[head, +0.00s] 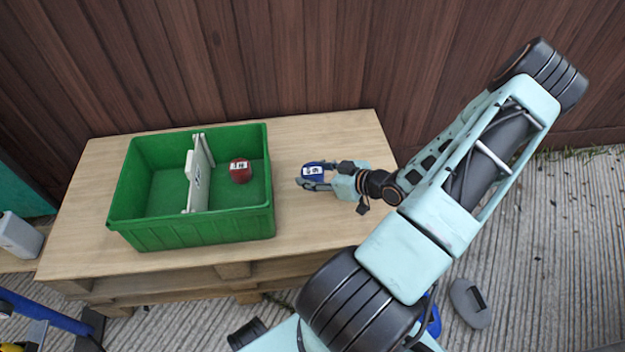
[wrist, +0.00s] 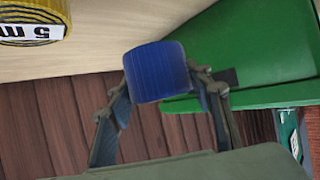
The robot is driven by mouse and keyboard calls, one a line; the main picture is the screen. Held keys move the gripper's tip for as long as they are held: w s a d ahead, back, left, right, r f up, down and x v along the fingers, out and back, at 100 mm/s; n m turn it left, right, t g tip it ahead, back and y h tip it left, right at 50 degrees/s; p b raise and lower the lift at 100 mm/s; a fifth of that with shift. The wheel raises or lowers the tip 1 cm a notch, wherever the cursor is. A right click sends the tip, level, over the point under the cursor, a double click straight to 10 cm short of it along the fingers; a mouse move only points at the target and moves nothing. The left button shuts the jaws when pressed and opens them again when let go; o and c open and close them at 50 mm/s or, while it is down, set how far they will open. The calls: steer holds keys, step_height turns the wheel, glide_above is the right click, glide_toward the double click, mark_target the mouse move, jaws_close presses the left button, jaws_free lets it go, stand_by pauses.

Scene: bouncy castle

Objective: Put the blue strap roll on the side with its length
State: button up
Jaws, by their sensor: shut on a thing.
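The blue strap roll (head: 313,173) is held between the fingers of my gripper (head: 316,178), right of the green crate and apart from it. A white label shows on it in the head view, too small to read surely. In the wrist view the blue roll (wrist: 158,72) sits between both fingers, its label out of sight. The green crate (head: 190,235) is split by a white upright divider (head: 200,172) bearing small signs that I cannot read. A red roll (head: 240,175) with a white label lies in the right compartment. The left compartment looks empty.
The crate stands on a pallet-like wooden table (head: 340,130). A yellow roll (wrist: 35,15) marked "5 m" shows in the wrist view; I do not see it in the head view. A wooden fence (head: 280,60) is behind the table. The tabletop's back right is clear.

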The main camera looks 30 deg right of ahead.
mark_target(312, 171)
steer(key=shift+r+p, duration=0.3)
steer(key=shift+r, duration=1.2)
steer(key=w+a+r+m+h, duration=0.2)
steer(key=w+a+r, duration=0.2)
steer(key=w+r, duration=0.8)
steer(key=w+a+r+m+h, duration=0.1)
steer(key=w+a+r, duration=0.2)
steer(key=a+r, duration=0.55)
steer(key=w+a+r+m+h, duration=0.1)
steer(key=w+a+r, duration=0.2)
steer(key=a+r, duration=0.55)
step_height(312, 171, up, 11)
steer(key=d+n+y+p, duration=0.2)
steer(key=n+y+p, duration=0.3)
steer(key=p, duration=1.2)
steer(key=s+a+r+n+g+y+p, duration=0.2)
steer(key=s+r+n+g+y+p, duration=0.2)
steer(key=s+p, duration=0.7)
step_height(312, 171, up, 3)
steer(key=n+y+p, duration=0.1)
steer(key=n+p, duration=0.1)
steer(key=p, duration=0.2)
steer(key=shift+s+g, duration=0.3)
